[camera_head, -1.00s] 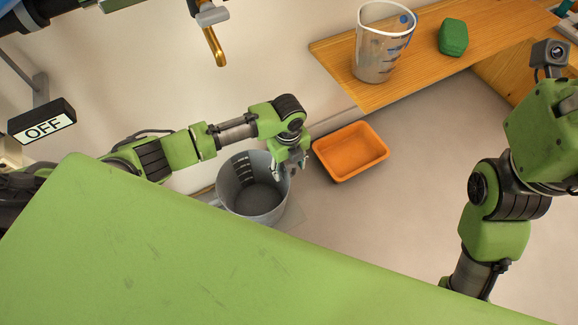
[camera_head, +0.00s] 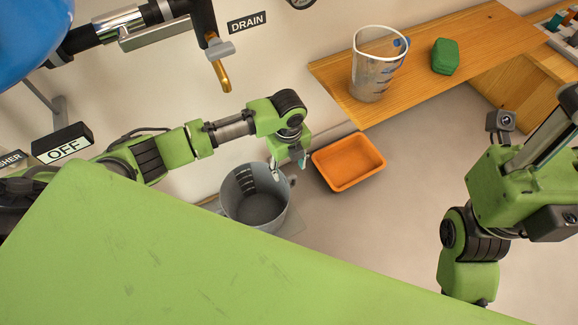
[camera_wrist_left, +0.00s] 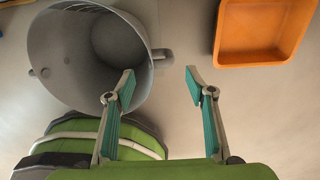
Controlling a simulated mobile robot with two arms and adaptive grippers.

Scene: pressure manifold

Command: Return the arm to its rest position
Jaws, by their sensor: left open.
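My left arm comes in from the left in the head view. Its gripper (camera_head: 290,163) hangs over the right rim of the grey bucket (camera_head: 254,200). In the left wrist view, my left gripper (camera_wrist_left: 160,82) is open, with nothing between its teal-padded fingers. The bucket (camera_wrist_left: 90,55) is to its left there, close to the left finger; I cannot tell whether they touch. My right arm (camera_head: 480,225) shows at the right of the head view, bent, and its fingers are not visible.
An orange tray (camera_head: 347,161) is on the floor right of the bucket. A wooden shelf (camera_head: 440,85) holds a clear measuring jug (camera_head: 376,68) and a green block (camera_head: 446,57). A brass spout (camera_head: 221,76) with a DRAIN label (camera_head: 248,22) is on the wall above.

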